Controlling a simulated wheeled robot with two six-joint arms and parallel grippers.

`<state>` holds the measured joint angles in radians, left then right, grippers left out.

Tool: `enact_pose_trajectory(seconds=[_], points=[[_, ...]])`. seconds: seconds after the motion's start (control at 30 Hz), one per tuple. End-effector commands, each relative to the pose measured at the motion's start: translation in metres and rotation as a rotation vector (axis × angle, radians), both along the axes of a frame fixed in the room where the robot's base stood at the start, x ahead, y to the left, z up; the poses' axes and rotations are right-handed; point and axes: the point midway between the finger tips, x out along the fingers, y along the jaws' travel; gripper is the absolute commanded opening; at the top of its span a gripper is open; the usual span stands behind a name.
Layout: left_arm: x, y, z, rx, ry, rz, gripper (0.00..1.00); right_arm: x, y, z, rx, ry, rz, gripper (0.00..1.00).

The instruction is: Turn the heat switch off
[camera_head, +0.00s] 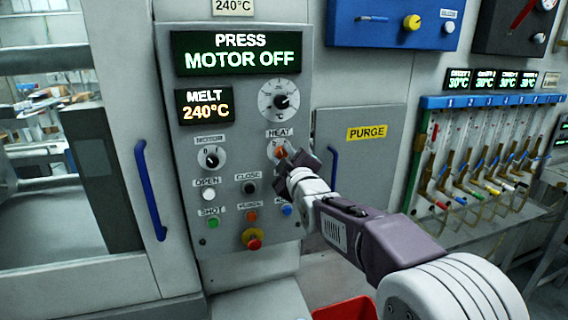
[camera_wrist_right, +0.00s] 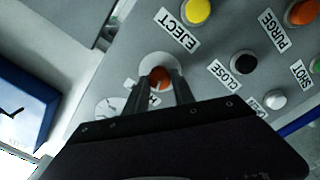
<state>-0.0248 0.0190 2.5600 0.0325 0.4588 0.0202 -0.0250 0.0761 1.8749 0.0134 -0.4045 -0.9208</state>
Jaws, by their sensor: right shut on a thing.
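The heat switch (camera_head: 281,152) is an orange knob on a round white dial under the HEAT label, on the grey control panel (camera_head: 300,215). My right gripper (camera_head: 284,162) reaches it from the lower right and is shut on the knob. In the right wrist view the orange knob (camera_wrist_right: 160,78) sits between the two dark fingertips (camera_wrist_right: 164,84). The fingers hide part of the dial and its marks, so I cannot tell which way the switch points. My left gripper is not in view.
The motor switch (camera_head: 211,157) is left of the heat dial. Several push buttons, including a black one (camera_head: 250,188), and a red emergency stop (camera_head: 253,241) lie below. The display (camera_head: 238,52) reads PRESS MOTOR OFF; another (camera_head: 205,106) reads MELT 240°C.

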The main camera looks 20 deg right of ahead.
Motion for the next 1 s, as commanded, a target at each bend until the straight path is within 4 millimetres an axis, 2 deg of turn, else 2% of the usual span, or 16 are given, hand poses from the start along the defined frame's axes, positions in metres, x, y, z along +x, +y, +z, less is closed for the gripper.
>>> enact_pose_trajectory(seconds=[0.4, 0.97, 1.0], points=[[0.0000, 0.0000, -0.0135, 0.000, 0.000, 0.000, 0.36, 0.0001, 0.0000, -0.0016, -0.181, -0.004, 0.000, 0.00], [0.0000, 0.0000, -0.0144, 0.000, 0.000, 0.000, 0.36, 0.0001, 0.0001, -0.0007, -0.208, -0.006, 0.000, 0.00], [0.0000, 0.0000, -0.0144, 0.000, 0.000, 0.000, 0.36, 0.0001, 0.0001, -0.0007, -0.208, -0.006, 0.000, 0.36]])
